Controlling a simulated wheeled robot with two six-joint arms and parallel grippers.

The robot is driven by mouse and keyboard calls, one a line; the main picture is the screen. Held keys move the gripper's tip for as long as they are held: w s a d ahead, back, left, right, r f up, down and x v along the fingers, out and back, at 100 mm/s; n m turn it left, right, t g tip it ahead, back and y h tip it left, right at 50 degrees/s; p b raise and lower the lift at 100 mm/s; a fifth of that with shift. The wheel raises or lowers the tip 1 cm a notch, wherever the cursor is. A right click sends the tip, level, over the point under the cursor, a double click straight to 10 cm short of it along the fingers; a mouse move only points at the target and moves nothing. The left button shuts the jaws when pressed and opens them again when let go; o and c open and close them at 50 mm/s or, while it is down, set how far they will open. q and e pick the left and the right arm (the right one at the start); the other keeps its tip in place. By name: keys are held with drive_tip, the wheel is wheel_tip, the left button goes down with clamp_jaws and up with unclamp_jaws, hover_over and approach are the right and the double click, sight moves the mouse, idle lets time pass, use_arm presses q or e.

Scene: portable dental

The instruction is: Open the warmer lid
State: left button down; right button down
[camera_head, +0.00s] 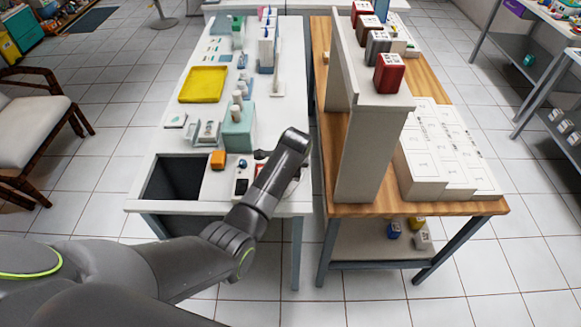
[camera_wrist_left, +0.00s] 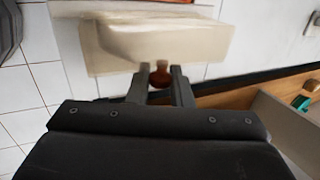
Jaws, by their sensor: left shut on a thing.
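My left gripper (camera_head: 262,155) is over the near right part of the white table in the head view, at the end of my dark arm. The left wrist view shows its two fingers (camera_wrist_left: 162,84) shut on a small reddish-brown knob (camera_wrist_left: 162,76). A cream, rounded block (camera_wrist_left: 165,42), which looks like the warmer with its lid, lies just beyond the fingertips. I cannot tell whether the lid is raised. In the head view my arm hides most of the warmer. My right gripper is not in view.
A wooden table (camera_head: 460,208) with an upright panel (camera_head: 365,155) stands close on the right.

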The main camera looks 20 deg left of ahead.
use_arm(q)
drive_tip(key=c, duration=1.4)
unclamp_jaws()
drive_tip(key=shift+f, duration=0.1)
drive_tip(key=b+v, duration=0.1)
drive_tip(key=v, duration=1.6)
drive_tip(key=shift+r, duration=0.25)
